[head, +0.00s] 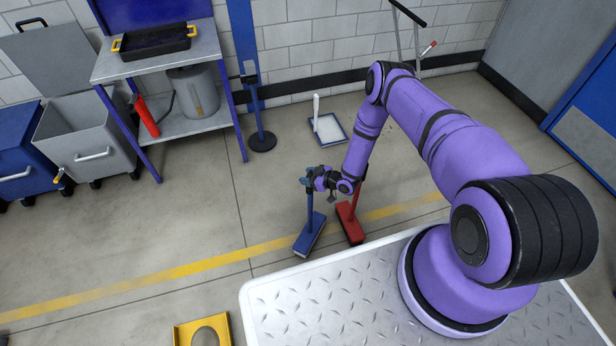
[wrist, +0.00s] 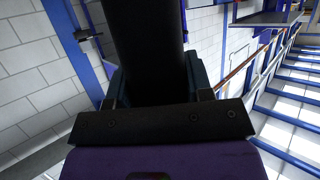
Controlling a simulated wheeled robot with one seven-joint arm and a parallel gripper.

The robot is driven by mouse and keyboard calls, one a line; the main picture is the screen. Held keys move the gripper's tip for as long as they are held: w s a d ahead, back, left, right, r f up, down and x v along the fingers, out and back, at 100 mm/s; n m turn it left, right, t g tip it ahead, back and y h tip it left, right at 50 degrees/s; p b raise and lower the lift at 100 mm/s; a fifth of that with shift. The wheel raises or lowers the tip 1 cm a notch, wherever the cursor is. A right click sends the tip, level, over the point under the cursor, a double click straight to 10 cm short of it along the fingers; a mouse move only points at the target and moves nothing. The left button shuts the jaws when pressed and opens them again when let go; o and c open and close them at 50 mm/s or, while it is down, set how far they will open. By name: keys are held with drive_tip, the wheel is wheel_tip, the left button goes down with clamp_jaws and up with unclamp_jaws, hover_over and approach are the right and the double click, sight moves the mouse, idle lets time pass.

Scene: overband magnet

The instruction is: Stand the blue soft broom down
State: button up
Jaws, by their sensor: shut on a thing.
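The blue soft broom (head: 308,238) is upright or nearly so, with its blue head low by the yellow floor line and its handle rising from it. My gripper (head: 309,179) is shut on the upper part of the handle. In the wrist view a wide dark shaft (wrist: 145,50), the held handle, stands between the fingers of my gripper (wrist: 155,88) and fills the middle. I cannot tell whether the bristles touch the floor.
A red broom (head: 350,222) stands just right of the blue one, close to it. A dustpan (head: 328,128) lies behind on the floor. A blue post (head: 262,139), a workbench (head: 160,58) and bins (head: 85,135) stand left. A yellow piece (head: 203,331) lies in front. Open floor lies to the left.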

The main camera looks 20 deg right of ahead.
drive_tip(key=o, duration=1.4)
drive_tip(key=shift+c, duration=0.2)
drive_tip(key=v, duration=1)
drive_tip(key=shift+s+d, duration=0.25)
drive_tip(key=shift+d, duration=0.05)
drive_tip(key=shift+r, duration=0.1)
